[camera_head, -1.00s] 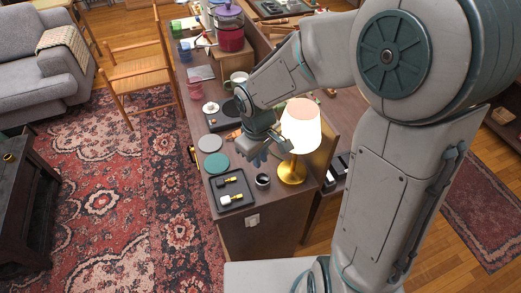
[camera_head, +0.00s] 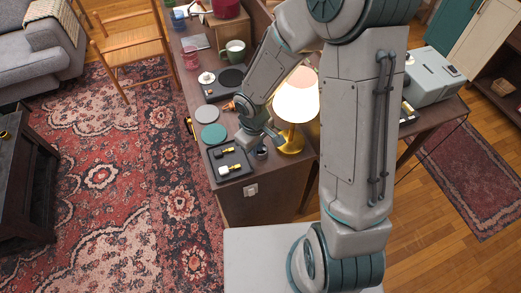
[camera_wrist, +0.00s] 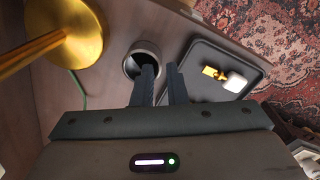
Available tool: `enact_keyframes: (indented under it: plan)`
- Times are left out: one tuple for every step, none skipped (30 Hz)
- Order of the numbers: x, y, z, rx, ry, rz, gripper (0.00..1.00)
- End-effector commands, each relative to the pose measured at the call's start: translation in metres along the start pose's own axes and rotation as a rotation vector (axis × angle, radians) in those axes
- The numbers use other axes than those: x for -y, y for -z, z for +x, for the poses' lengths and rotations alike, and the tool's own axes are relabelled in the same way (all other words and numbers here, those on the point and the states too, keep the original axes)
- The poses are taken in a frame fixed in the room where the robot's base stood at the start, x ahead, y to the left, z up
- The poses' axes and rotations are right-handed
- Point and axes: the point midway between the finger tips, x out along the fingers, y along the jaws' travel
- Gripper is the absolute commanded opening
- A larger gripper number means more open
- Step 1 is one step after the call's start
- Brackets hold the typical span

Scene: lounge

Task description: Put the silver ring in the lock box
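The silver ring (camera_wrist: 131,66), a short round metal band with a dark inside, stands on the wooden cabinet top between the lamp and the black tray. It shows small and partly covered by my gripper in the head view (camera_head: 262,153). My gripper (camera_wrist: 163,68) is open and points down at the ring. In the wrist view its left finger overlaps the ring's opening and its right finger lies over the gap towards the tray; I cannot tell whether either touches. A grey box (camera_head: 436,78) on the desk at right may be the lock box; its front detail is too small to tell.
A gold lamp (camera_head: 297,101) stands close beside my gripper. The black tray (camera_wrist: 205,92) holds small gold and white items. Teal and grey discs (camera_head: 214,133), a dark plate, and a mug (camera_head: 235,51) lie farther back. Open floor lies left of the cabinet.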

Motion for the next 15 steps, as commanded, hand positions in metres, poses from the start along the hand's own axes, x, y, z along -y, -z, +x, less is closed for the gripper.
enact_keyframes:
  plan:
    - [0.000,-0.001,0.007,0.003,0.003,-0.001,0.12]
    - [0.000,-0.001,0.011,0.004,0.003,-0.002,0.12]
    - [0.000,0.000,0.017,0.002,0.002,-0.002,0.12]
    - [0.000,0.000,0.020,0.002,0.002,-0.001,0.12]
    - [0.000,0.000,0.023,0.002,0.002,-0.001,0.12]
    - [0.000,0.000,0.026,0.001,0.001,-0.002,0.12]
    - [0.000,0.000,0.027,0.000,0.001,-0.001,0.12]
    - [0.000,0.000,0.028,0.000,0.001,-0.001,0.12]
    - [-0.001,0.000,0.029,0.000,0.001,0.000,0.12]
    - [-0.001,0.000,0.029,0.000,0.000,0.001,0.12]
    - [-0.001,0.000,0.029,0.000,0.000,0.001,0.12]
    - [-0.001,0.000,0.029,-0.001,0.000,0.001,0.12]
    - [-0.001,0.000,0.029,-0.001,0.000,0.001,0.12]
    - [-0.001,0.000,0.029,-0.001,0.000,0.001,0.12]
    - [-0.001,0.000,0.029,-0.001,0.000,0.001,0.12]
